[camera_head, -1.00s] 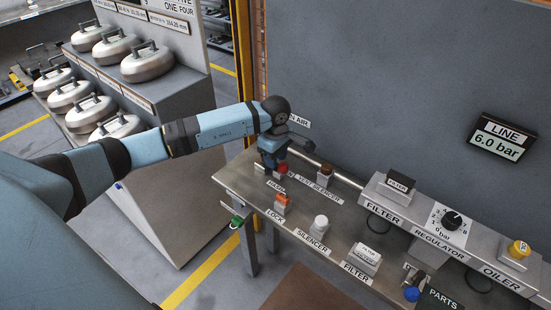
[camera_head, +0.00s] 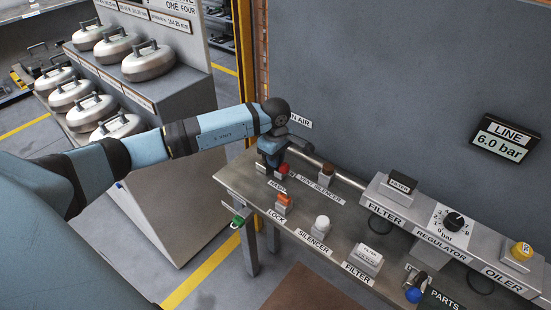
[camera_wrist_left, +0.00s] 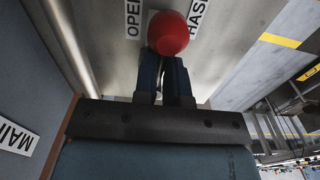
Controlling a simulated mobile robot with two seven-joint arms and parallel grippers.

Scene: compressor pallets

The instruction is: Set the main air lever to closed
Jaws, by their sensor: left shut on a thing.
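The main air lever shows as a red ball knob (camera_wrist_left: 168,33) just past my left fingertips in the left wrist view, with an OPEN label beside it. The red knob (camera_head: 283,168) also shows in the head view at the bench's far left end, below the partly covered air label (camera_head: 300,121). My right gripper is in neither view.
The bench (camera_head: 235,178) holds an orange lock (camera_head: 283,203), a brown-topped vent silencer (camera_head: 327,173), a white-topped silencer (camera_head: 321,227) and a filter (camera_head: 369,259). A pipe runs along the wall behind. The filter-regulator-oiler unit (camera_head: 440,245) stands right. A rack of metal weights (camera_head: 145,62) stands left.

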